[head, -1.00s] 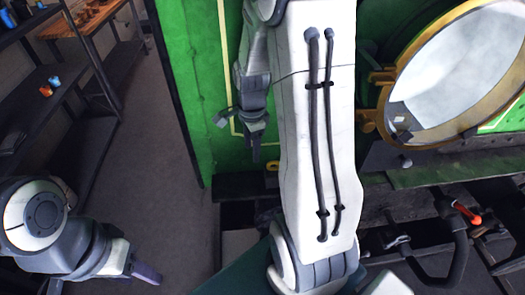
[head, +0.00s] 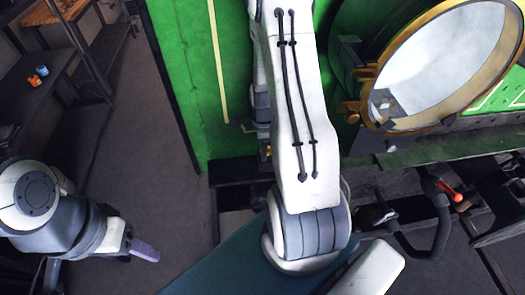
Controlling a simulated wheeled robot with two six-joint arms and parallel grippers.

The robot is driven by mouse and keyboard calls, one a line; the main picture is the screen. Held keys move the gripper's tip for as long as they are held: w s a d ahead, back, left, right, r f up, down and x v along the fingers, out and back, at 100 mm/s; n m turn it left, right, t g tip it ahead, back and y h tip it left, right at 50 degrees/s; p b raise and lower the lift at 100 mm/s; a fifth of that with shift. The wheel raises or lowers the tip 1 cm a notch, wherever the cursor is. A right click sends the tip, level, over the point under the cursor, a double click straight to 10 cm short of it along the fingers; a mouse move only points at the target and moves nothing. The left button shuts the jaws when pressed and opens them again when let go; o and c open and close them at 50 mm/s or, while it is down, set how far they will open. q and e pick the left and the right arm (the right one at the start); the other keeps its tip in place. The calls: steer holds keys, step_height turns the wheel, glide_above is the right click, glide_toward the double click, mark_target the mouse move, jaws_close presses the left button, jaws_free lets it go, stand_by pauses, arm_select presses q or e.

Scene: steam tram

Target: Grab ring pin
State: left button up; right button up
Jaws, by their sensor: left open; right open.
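My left gripper (head: 140,249) is at the lower left, away from the green tram front, with nothing held. My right arm reaches down the middle of the view. My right gripper (head: 263,138) is mostly hidden behind the white arm link, low in front of the green panel. It is open. A small yellow bit (head: 267,151), likely the ring pin, shows at the edge of the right gripper, mostly hidden. I cannot tell whether the fingers are around it or beside it.
A round brass-rimmed lamp (head: 440,65) is on the green tram front (head: 180,70) at the right. Below it are a dark curved hose (head: 440,225) and a red-orange handle (head: 449,190). A dark shelf (head: 50,70) stands at the left, with open floor (head: 150,130) between.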

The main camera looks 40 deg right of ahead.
steer(key=shift+f, duration=0.55)
jaws_close()
steer(key=shift+r, duration=0.1)
